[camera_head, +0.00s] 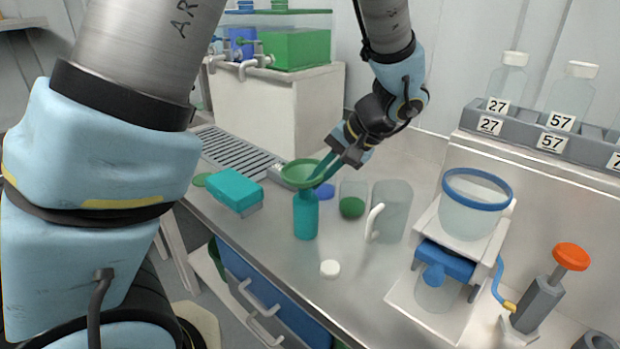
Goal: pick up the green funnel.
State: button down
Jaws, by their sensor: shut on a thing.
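The green funnel (300,172) is a wide cone at the middle of the head view. Its cone sits directly above a teal bottle (306,215) that stands upright on the steel bench. My gripper (325,170) reaches down from the upper right, and its teal fingers are shut on the funnel's right rim. The funnel's stem is hidden, so I cannot tell whether it is inside the bottle's neck or just above it.
A teal box (235,190) lies left of the bottle. A clear jug (391,210) and a small glass with green contents (352,197) stand to the right. A white cap (330,268) lies in front. A blue-rimmed filter vessel (470,205) stands further right.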

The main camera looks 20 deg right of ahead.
notch_tip(320, 180, up, 10)
jog(key=shift+b, duration=1.2)
